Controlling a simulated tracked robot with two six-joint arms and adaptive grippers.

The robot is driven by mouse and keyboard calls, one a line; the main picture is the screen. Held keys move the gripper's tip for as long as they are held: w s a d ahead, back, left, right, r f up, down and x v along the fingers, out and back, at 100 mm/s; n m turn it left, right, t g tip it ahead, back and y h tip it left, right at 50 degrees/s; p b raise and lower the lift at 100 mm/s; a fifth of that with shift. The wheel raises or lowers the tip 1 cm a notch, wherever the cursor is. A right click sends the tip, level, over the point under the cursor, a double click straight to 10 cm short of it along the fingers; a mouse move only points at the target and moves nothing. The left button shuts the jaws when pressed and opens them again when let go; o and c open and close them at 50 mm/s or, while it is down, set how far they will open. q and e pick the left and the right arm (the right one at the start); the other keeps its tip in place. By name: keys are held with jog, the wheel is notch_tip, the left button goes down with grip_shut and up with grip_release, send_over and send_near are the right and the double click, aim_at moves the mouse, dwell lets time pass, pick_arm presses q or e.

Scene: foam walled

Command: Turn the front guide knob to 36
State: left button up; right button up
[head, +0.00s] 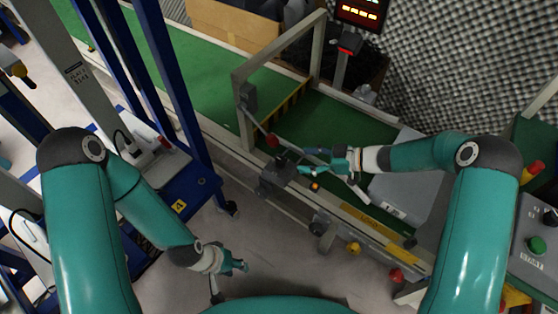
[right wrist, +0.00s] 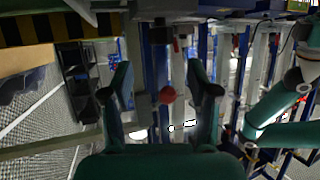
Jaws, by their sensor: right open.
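A red ball knob (head: 272,140) sits on a bar at the conveyor's near guide rail. In the right wrist view a red ball knob (right wrist: 167,95) shows beyond and between my fingers, apart from them. My right gripper (head: 304,161) is open and empty, over the conveyor's near edge, just right of the red knob. A small orange knob (head: 314,187) is below it. No number or scale is readable, and I cannot tell which knob is the front guide one. My left gripper (head: 243,266) hangs low over the floor; its finger opening is unclear.
A green conveyor (head: 335,125) runs behind the rail. A yellow knob (head: 353,248) and another red knob (head: 396,275) stand along its near side. A blue frame (head: 190,150) is at left. A control box with a green button (head: 536,244) is at right.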

aim_at(282, 160)
jog(key=b+x, duration=0.1)
jog(key=x, duration=0.8)
jog(key=shift+f, duration=0.1)
grip_shut()
